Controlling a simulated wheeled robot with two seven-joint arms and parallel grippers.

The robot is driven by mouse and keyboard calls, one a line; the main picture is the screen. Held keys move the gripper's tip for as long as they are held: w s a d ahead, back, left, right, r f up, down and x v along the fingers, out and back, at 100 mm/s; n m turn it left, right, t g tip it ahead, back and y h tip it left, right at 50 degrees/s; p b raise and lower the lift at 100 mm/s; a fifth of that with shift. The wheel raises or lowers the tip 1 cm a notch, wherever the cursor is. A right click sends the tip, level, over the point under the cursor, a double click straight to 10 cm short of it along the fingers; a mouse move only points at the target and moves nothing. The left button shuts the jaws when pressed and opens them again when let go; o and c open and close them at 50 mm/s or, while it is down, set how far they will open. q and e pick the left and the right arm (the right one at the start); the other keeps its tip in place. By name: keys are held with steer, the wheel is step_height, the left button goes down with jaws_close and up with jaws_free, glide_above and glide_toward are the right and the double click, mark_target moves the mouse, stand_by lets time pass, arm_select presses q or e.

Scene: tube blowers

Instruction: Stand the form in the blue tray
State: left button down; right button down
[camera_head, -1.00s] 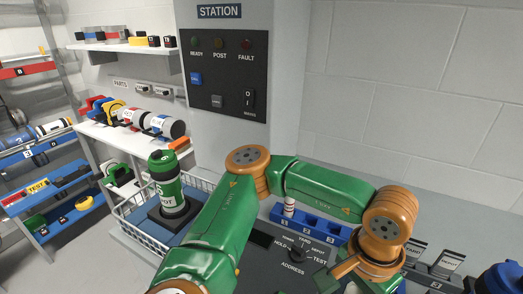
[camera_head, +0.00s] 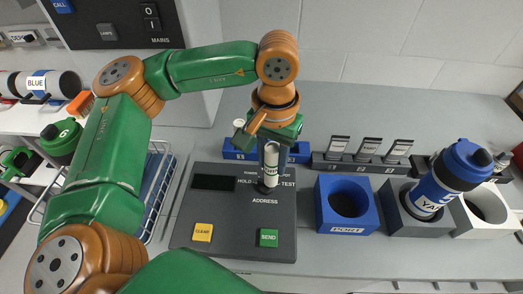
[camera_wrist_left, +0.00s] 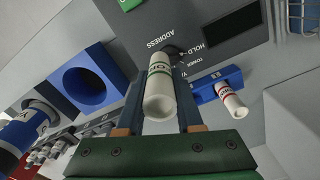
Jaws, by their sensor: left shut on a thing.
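My left gripper (camera_head: 271,150) is shut on a white cylindrical form (camera_head: 270,166) with green markings. It holds the form roughly upright over the dark console by the ADDRESS label; I cannot tell whether its lower end touches the knob there. The form also shows between the fingers in the left wrist view (camera_wrist_left: 159,95). The low blue tray (camera_head: 236,153) lies behind the console, partly hidden by the gripper. In the left wrist view the tray (camera_wrist_left: 206,91) has another white form with red markings (camera_wrist_left: 231,101) standing at it. My right gripper is not in view.
The console (camera_head: 186,222) has a yellow button (camera_head: 202,232) and a green SEND button (camera_head: 268,238). Right of it are a blue PORT block with a round hole (camera_head: 333,205), a blue bottle in a grey block (camera_head: 436,187) and several dark card holders (camera_head: 337,150).

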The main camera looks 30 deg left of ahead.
arm_select(q)
steer(key=w+d+r+n+b, duration=0.1)
steer(key=w+d+r+b, duration=0.25)
steer(key=w, duration=0.25)
steer(key=shift+n, duration=0.3)
steer(key=w+a+f+p, duration=0.1)
steer(key=w+a+f, duration=0.1)
steer(key=a+f, duration=0.1)
steer(key=w+a+f+p, duration=0.2)
steer(key=a+f, duration=0.2)
steer(key=w+a+f+p, duration=0.2)
steer(key=a+f, duration=0.2)
steer(key=shift+a, duration=0.2)
steer(key=shift+w+f, duration=0.1)
steer(key=shift+f, duration=0.45)
steer(key=c, duration=0.6)
jaws_free()
steer(key=shift+o, duration=0.2)
